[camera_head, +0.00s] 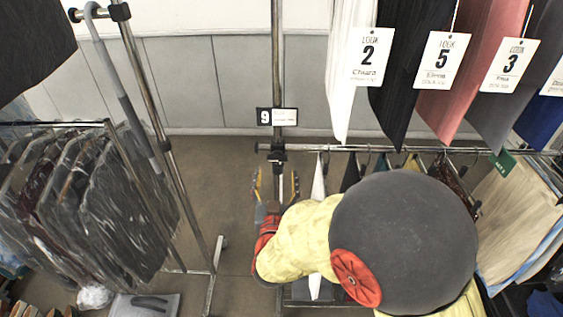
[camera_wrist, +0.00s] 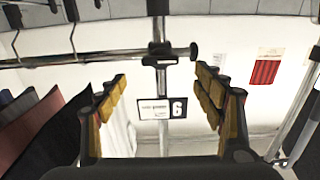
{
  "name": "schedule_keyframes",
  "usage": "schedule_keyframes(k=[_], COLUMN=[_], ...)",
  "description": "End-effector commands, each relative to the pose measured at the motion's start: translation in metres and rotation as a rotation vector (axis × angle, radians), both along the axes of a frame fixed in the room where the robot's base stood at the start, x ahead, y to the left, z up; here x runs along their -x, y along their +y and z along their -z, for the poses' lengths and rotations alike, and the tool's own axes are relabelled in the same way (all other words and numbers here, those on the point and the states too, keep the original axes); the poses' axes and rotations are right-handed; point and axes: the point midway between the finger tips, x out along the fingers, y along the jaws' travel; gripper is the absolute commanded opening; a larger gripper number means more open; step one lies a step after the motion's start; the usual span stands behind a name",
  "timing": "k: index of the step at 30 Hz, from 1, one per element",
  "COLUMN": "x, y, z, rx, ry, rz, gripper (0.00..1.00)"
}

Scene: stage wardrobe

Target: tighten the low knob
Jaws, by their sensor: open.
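A chrome upright (camera_head: 277,60) carries a black clamp fitting (camera_head: 278,155) at a low cross rail; the fitting also shows in the wrist view (camera_wrist: 160,52). A knob cannot be told apart clearly from this fitting. My gripper (camera_head: 276,180) is open and empty, pointing at the upright just short of the fitting. In the wrist view its yellow-padded fingers (camera_wrist: 163,88) stand apart, one on each side of the upright. A number tag (camera_wrist: 163,108) on the upright shows between them, upside down; it reads 9 in the head view (camera_head: 277,116).
The low cross rail (camera_head: 400,149) runs right from the fitting with hangers and clothes below. Look-tagged garments (camera_head: 440,70) hang above it at right. A rack of bagged clothes (camera_head: 90,200) stands at left. Bare floor (camera_head: 225,165) lies between.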

Motion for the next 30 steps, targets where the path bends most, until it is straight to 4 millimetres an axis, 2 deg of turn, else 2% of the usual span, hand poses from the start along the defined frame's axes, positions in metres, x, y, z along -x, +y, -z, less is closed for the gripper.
schedule_keyframes(k=[9, 15, 26, 30], x=[-0.045, -0.068, -0.075, -0.075], y=[-0.003, -0.003, -0.002, -0.002], z=[0.002, 0.002, 0.0, 0.0], rx=[0.003, 0.003, 0.004, 0.003], ry=[0.001, 0.003, 0.002, 0.002], rz=[0.002, 0.0, -0.002, -0.002], gripper=[0.68, 0.68, 0.68, 0.62])
